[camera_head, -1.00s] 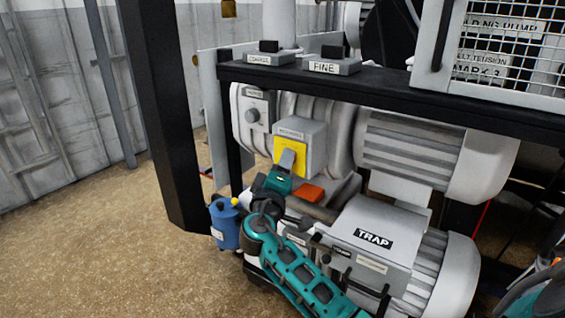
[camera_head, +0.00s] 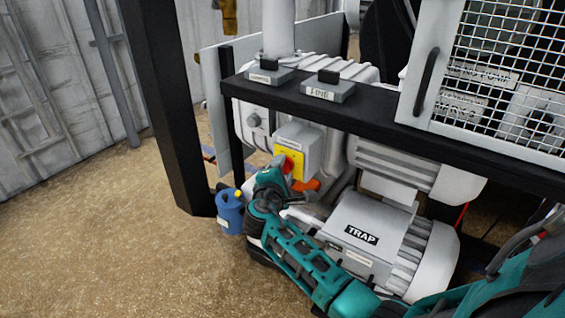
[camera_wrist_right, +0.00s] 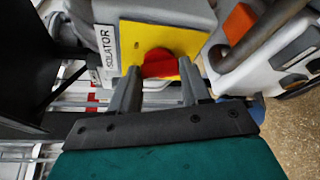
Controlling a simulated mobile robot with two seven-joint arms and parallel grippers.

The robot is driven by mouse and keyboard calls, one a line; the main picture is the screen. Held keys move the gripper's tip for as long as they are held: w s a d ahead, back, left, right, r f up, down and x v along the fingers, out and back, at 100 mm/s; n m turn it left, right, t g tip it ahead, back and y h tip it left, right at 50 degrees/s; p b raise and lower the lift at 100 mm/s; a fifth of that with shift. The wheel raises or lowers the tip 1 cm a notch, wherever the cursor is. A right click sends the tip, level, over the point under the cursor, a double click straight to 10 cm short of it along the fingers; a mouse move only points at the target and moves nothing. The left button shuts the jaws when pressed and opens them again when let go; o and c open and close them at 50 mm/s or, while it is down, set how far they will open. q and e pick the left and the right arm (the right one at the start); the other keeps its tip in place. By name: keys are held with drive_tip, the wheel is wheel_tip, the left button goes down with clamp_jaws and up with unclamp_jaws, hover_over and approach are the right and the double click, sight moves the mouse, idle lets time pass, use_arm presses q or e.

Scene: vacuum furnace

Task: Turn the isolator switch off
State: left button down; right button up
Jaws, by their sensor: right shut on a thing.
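The isolator switch is a grey box (camera_head: 312,142) with a yellow plate (camera_head: 291,151) and a red handle (camera_head: 287,165), on the pump side under the black frame. In the right wrist view the yellow plate (camera_wrist_right: 132,42) carries the label ISOLATOR (camera_wrist_right: 105,47) to its left. My right gripper (camera_wrist_right: 160,80) is at the plate, with one finger on each side of the red handle (camera_wrist_right: 158,62), shut on it. The handle lies roughly crosswise between the fingers in that view. In the head view my right gripper (camera_head: 281,172) partly covers the plate's lower part. My left gripper is not in view.
An orange part (camera_head: 305,185) sits just below right of the switch. The TRAP housing (camera_head: 360,238) lies close to my right arm. A black frame bar (camera_head: 390,115) runs above. A blue canister (camera_head: 229,212) stands left; open floor (camera_head: 110,235) lies beyond it.

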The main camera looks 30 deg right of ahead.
drive_tip(key=shift+n+g, duration=0.3)
drive_tip(key=shift+n, duration=0.2)
idle(0.3)
drive_tip(key=o, duration=1.1)
drive_tip(key=shift+c, duration=0.2)
